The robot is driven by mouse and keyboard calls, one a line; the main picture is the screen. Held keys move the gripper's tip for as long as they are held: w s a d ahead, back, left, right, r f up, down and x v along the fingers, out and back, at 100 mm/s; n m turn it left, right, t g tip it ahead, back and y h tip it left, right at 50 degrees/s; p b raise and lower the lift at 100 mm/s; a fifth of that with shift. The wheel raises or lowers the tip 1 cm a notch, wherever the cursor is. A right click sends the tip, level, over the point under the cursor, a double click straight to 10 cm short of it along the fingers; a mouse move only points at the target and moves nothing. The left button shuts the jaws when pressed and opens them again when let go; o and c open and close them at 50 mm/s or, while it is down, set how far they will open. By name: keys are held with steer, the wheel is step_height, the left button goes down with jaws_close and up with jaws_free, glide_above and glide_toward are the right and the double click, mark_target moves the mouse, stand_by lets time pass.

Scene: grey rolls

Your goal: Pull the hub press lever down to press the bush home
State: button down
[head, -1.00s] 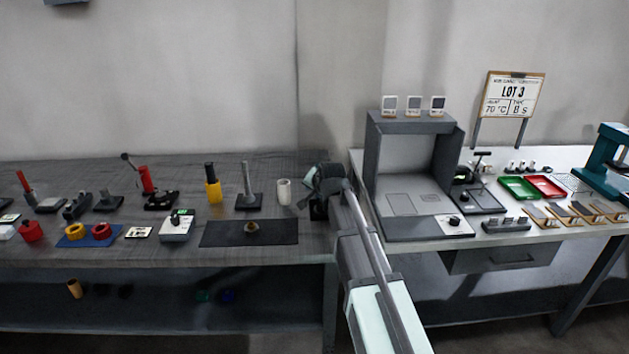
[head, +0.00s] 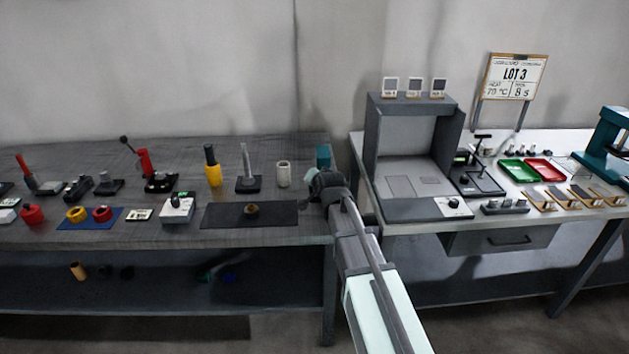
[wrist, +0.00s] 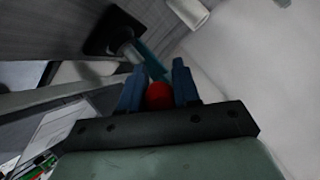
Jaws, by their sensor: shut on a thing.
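My gripper (head: 314,192) is at the right end of the dark left bench, in front of a teal press column (head: 323,156). In the wrist view its two blue fingers (wrist: 158,78) stand either side of a red ball knob (wrist: 158,95), shut on it; this looks like the hub press lever's knob. Beyond the fingers the wrist view shows a teal bar (wrist: 151,62), a grey cylinder (wrist: 126,49) and a black base (wrist: 108,30). The lever shaft and the bush are not clear; my gripper hides most of the press in the head view.
A white cup-like cylinder (head: 283,174), a grey post on a black base (head: 248,184) and a black mat (head: 225,215) with a small brass part (head: 251,209) lie left of my gripper. A grey open cabinet (head: 415,98) stands on the right bench, across a narrow gap.

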steer(key=shift+f, duration=0.1)
steer(key=c, duration=0.8)
jaws_free()
steer(key=v, duration=1.3)
steer(key=shift+s+r, duration=0.25)
